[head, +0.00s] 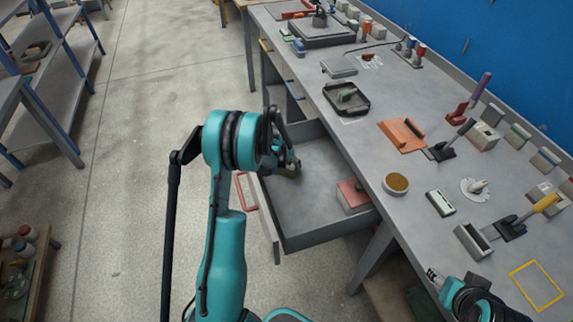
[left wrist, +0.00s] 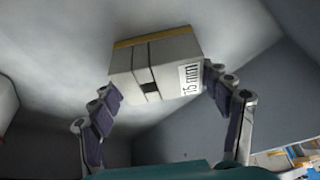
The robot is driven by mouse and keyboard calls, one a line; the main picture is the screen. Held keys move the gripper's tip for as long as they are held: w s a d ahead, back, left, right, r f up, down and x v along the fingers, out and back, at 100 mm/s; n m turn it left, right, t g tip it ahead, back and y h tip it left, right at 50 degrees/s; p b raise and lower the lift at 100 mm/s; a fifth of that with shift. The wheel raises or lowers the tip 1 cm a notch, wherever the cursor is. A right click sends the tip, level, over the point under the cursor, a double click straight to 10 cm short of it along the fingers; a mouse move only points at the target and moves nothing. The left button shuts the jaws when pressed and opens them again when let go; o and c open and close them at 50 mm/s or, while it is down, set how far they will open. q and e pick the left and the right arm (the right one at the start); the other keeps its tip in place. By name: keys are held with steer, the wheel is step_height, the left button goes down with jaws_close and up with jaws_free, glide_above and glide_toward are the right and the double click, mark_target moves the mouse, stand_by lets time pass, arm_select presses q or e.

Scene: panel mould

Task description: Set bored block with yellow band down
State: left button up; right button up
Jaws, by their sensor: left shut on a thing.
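The bored block with the yellow band (left wrist: 160,68) is pale grey, with a dark square hole, a "75 mm" label and a yellow strip along its far edge. My left gripper (left wrist: 163,88) is shut on it, one finger on each side. In the head view my left gripper (head: 287,160) is over the left part of the open drawer (head: 310,185), and the block is mostly hidden by the fingers. I cannot tell whether the block touches the drawer floor. My right gripper (head: 434,277) is at the bench's near right; its finger state is unclear.
A red-topped block (head: 352,195) lies at the drawer's right end; the drawer's middle is bare. The bench (head: 370,140) above carries a black tray (head: 346,98), an orange plate (head: 401,134), a round brown-filled dish (head: 396,183) and a yellow outlined square (head: 536,285).

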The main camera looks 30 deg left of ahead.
arm_select(q)
steer(key=shift+r, duration=0.1)
steer(key=o, duration=1.4)
steer(key=p+v, duration=0.5)
steer(key=v, duration=0.7)
steer(key=s+d+r+t, duration=0.1)
steer(key=s+d+r, duration=0.7)
steer(key=d+r, duration=0.5)
steer(key=s+d+r, duration=0.1)
steer(key=s+d, duration=0.3)
steer(key=s, duration=0.4)
steer(key=s+d+r+m+t, duration=0.1)
steer(key=s+d, duration=0.3)
steer(key=s, duration=0.4)
steer(key=shift+r+t, duration=0.3)
steer(key=shift+r, duration=0.5)
steer(key=shift+d, duration=0.1)
